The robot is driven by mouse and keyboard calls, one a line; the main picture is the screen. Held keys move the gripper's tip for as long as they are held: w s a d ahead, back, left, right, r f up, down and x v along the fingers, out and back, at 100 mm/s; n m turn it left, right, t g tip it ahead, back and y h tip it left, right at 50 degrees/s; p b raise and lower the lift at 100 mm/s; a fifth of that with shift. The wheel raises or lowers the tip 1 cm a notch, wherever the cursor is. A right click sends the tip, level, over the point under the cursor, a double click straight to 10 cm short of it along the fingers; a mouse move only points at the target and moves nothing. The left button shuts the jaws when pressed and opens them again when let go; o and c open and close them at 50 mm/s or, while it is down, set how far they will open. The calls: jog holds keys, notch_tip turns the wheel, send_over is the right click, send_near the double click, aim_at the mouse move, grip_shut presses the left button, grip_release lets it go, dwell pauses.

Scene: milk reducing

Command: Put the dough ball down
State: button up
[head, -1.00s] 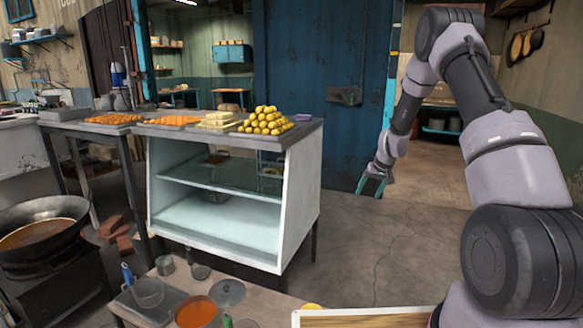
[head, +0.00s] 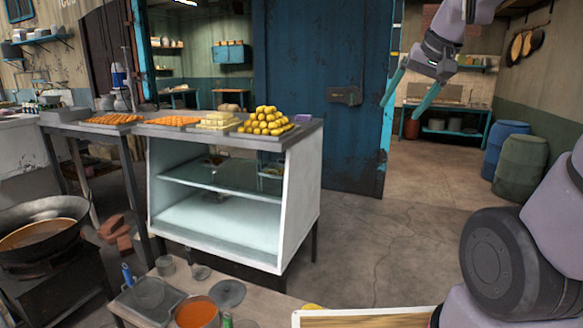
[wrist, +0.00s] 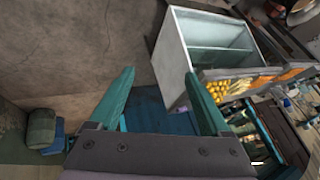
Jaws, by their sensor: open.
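My gripper (head: 402,107) is raised high in the head view, in front of the doorway right of the blue door. Its two teal fingers are spread apart. In the wrist view my gripper (wrist: 160,73) also shows open, with nothing between the fingers. I cannot make out a single dough ball for certain. A yellow rounded thing (head: 311,306) shows partly at the edge of the wooden board (head: 365,318), low in the head view; I cannot tell what it is. My gripper is far above and apart from it.
A glass display case (head: 215,205) bears a pile of yellow balls (head: 265,121) and trays of orange sweets. A low table with an orange pot (head: 197,312) stands in front. A wok (head: 42,225) is at left. Barrels (head: 520,168) stand right. The middle floor is clear.

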jog(key=s+m, duration=0.1)
jog(key=s, duration=0.9)
jog(key=shift+s+d+t, duration=0.15)
jog(key=shift+t, duration=0.25)
